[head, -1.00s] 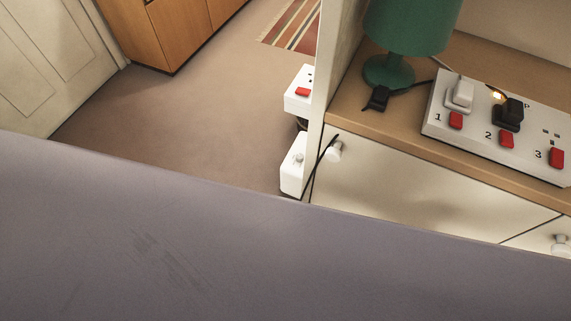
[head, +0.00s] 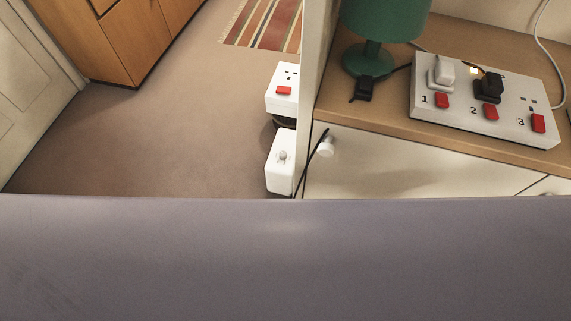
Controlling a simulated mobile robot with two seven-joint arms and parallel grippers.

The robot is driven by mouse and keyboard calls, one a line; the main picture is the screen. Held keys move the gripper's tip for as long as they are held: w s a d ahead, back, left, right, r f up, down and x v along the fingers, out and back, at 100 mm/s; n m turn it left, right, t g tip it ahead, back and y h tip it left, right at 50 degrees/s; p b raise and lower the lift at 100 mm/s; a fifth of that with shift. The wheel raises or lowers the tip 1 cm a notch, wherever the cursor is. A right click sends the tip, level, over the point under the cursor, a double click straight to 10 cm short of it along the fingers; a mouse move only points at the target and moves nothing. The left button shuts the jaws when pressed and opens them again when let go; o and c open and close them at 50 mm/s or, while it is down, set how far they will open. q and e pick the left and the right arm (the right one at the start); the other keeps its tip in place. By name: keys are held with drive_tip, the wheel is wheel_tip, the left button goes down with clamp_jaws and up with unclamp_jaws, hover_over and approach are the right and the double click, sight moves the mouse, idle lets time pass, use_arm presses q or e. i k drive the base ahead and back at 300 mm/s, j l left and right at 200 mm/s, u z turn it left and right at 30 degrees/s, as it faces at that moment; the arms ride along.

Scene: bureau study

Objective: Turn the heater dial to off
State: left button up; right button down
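No heater is clearly recognisable in the head view. A small white box (head: 279,174) with a round grey knob (head: 282,155) on its face stands low beside the cabinet's edge. I cannot tell whether this knob is the heater dial, and I see no readable marks around it. Neither of my grippers is in view.
A white socket block (head: 466,115) with red switches numbered 1 to 3 lies on the wooden top (head: 395,120), beside a green lamp (head: 385,20). Another white socket box (head: 281,103) stands behind the knob box. Carpet (head: 190,120) is clear at left. A grey surface hides the lower view.

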sight(283, 155)
drive_tip(key=i+j+z, duration=0.15)
drive_tip(key=z, duration=0.3)
drive_tip(key=i+j+z, duration=0.1)
drive_tip(key=j+z, duration=0.35)
drive_tip(key=i+j+z, duration=0.1)
drive_tip(key=z, duration=0.4)
drive_tip(key=j+z, duration=0.45)
